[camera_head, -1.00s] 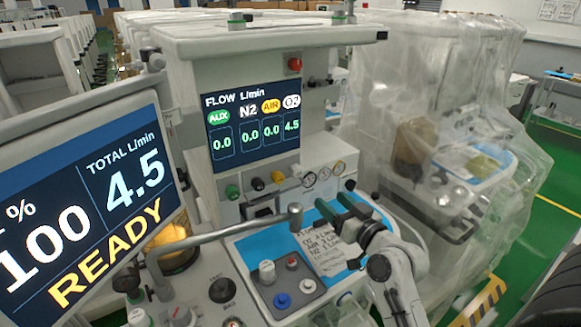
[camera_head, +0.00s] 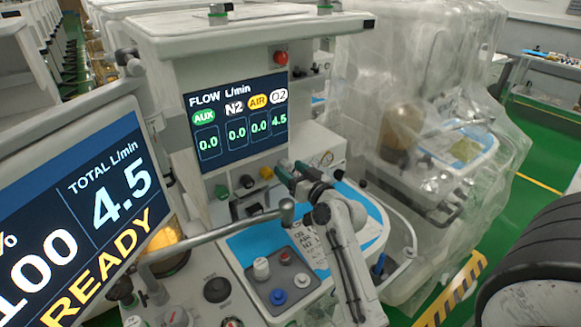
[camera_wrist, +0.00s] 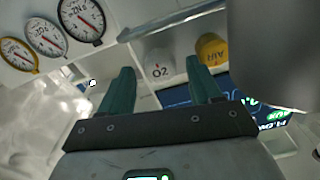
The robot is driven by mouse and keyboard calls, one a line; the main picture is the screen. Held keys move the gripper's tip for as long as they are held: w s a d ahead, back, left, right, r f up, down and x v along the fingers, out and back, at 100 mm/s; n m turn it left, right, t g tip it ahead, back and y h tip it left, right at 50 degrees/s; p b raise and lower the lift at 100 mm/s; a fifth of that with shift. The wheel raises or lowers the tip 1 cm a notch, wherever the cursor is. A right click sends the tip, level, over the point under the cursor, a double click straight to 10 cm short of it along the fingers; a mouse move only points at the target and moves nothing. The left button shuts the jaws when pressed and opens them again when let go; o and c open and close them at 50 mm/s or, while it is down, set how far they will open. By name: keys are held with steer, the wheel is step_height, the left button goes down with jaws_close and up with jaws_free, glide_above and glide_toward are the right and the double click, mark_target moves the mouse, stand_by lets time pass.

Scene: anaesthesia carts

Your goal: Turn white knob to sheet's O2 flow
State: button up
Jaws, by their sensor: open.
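The white O2 knob (camera_wrist: 158,67) shows in the wrist view between my two green fingertips, slightly beyond them; I cannot tell whether they touch it. My gripper (camera_head: 290,172) is open at the knob row and hides the white knob in the head view. The flow display (camera_head: 238,120) reads O2 4.5 and 0.0 for AUX, N2 and AIR. The total display (camera_head: 105,190) reads 4.5. The printed sheet (camera_head: 306,240) lies on the blue work surface, partly hidden by my arm; its figures are too small to read.
The yellow AIR knob (camera_wrist: 211,48) is close beside the white one. Black (camera_head: 247,181) and green (camera_head: 221,192) knobs follow to the left. Gauges (camera_wrist: 82,20) sit nearby. A jointed metal bar (camera_head: 225,230) crosses in front. A plastic-covered cart (camera_head: 425,120) stands right.

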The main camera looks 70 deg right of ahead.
steer(key=shift+w+d, duration=0.2)
steer(key=shift+w, duration=0.1)
steer(key=shift+c, duration=0.2)
steer(key=c, duration=1)
steer(key=shift+m, duration=2)
steer(key=o, duration=1)
steer(key=shift+o, duration=0.2)
steer(key=shift+s, duration=0.1)
